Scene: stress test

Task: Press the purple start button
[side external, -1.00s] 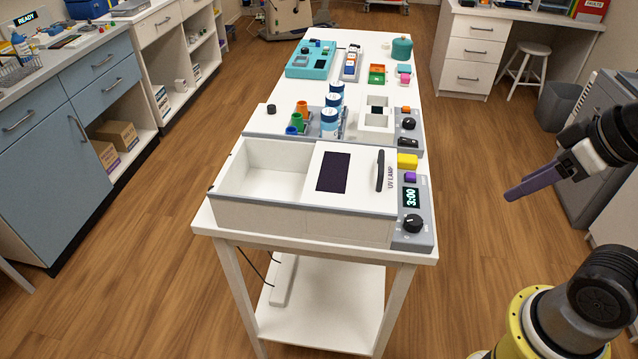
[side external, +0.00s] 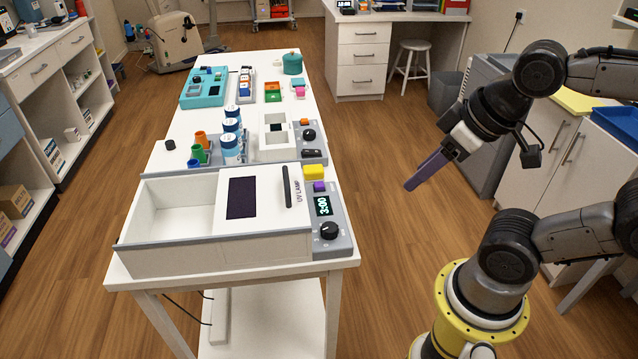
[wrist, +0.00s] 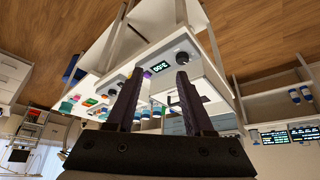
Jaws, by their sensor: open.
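The small purple button (side external: 319,186) sits on the grey control panel of the UV lamp box (side external: 262,200), between a yellow block (side external: 314,172) and the display (side external: 323,205) reading 3:00. A black knob (side external: 329,231) is below the display. My gripper (side external: 410,186) has long purple fingers and hangs in the air to the right of the table, apart from the button. In the wrist view my gripper (wrist: 155,95) has its two fingers spread with nothing between them. The purple button (wrist: 147,74) shows partly there, beside the display (wrist: 160,67).
The white table (side external: 285,115) carries bottles (side external: 231,140), coloured cups (side external: 200,140), a device with a knob (side external: 309,134) and a teal tray (side external: 204,88). A white stool (side external: 410,60) and drawers stand behind. The floor between table and arm is clear.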

